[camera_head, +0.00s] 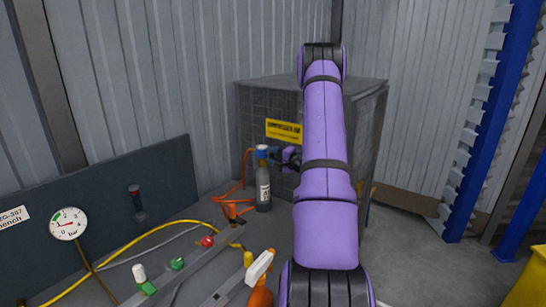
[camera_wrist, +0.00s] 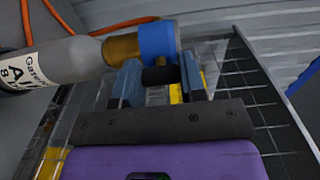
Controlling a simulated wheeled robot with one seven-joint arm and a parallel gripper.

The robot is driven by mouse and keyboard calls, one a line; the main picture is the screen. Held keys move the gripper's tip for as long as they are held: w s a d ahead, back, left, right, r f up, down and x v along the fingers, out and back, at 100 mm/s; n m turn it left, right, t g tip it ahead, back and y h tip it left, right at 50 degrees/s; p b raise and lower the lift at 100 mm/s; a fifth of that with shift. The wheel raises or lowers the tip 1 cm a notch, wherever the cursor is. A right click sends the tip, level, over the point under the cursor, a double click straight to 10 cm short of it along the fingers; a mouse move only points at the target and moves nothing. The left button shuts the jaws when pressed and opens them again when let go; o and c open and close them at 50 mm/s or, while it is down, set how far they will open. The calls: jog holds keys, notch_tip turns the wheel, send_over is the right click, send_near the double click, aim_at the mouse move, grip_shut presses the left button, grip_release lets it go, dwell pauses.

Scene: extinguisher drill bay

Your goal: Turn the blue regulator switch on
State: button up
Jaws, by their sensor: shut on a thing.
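The blue regulator (camera_head: 262,149) sits on top of a grey bottle (camera_head: 263,190) with a white label, upright at the back of the bench. In the wrist view the blue regulator (camera_wrist: 158,41) joins the bottle (camera_wrist: 68,60) through a brass neck (camera_wrist: 121,49). My gripper (camera_head: 276,156) reaches the regulator from the right. In the wrist view my gripper (camera_wrist: 160,74) has its two fingers on either side of a short dark part next to the blue cap, and is shut on it. The far side of the regulator is hidden.
An orange hose (camera_head: 228,187) runs beside the bottle. A pressure gauge (camera_head: 68,224), a red knob (camera_head: 207,242) and a spray bottle (camera_head: 260,268) are nearer on the bench.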

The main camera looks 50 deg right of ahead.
dwell(0.3)
jog(key=o, duration=0.9)
jog(key=shift+o, duration=0.2)
jog(key=s, duration=1)
jog(key=shift+s, duration=0.4)
